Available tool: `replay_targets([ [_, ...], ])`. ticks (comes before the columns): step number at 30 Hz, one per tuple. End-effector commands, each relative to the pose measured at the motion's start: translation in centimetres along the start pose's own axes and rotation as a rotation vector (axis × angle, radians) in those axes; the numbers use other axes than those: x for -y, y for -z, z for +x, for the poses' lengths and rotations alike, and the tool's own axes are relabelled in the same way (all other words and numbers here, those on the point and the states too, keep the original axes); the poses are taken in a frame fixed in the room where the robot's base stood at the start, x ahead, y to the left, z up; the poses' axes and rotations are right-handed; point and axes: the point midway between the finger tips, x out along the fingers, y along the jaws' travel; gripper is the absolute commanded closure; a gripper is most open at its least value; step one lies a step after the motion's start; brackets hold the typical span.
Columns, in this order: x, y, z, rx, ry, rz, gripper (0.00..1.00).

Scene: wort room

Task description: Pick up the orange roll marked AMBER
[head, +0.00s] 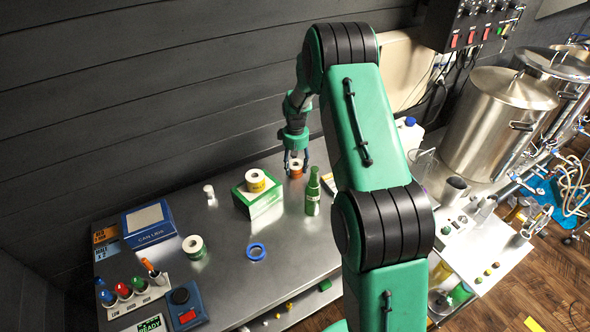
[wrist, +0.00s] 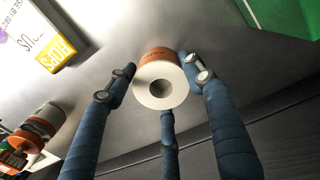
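The orange roll (head: 296,170) stands on the steel bench near its back edge, beside the green bottle. In the wrist view the orange roll (wrist: 158,54) shows its white end face with a round hole and an orange side with small dark lettering, too small to read. My gripper (head: 296,160) is lowered over it. In the wrist view the three blue fingers of my gripper (wrist: 160,80) surround the roll, two at its sides and one below. The fingertips are very close to it; I cannot tell whether they press on it.
A green bottle (head: 312,192) stands close to the right. A green roll (head: 194,247) and a blue ring (head: 256,251) lie further forward. Bare bench lies between them.

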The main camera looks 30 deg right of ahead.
Motion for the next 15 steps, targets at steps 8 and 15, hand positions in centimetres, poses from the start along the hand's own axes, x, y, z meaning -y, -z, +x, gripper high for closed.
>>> replay_targets([
  [8,0.01,-0.03,0.02,0.001,0.000,0.000,0.77],
  [15,0.00,-0.02,-0.32,0.000,0.000,0.000,0.77],
])
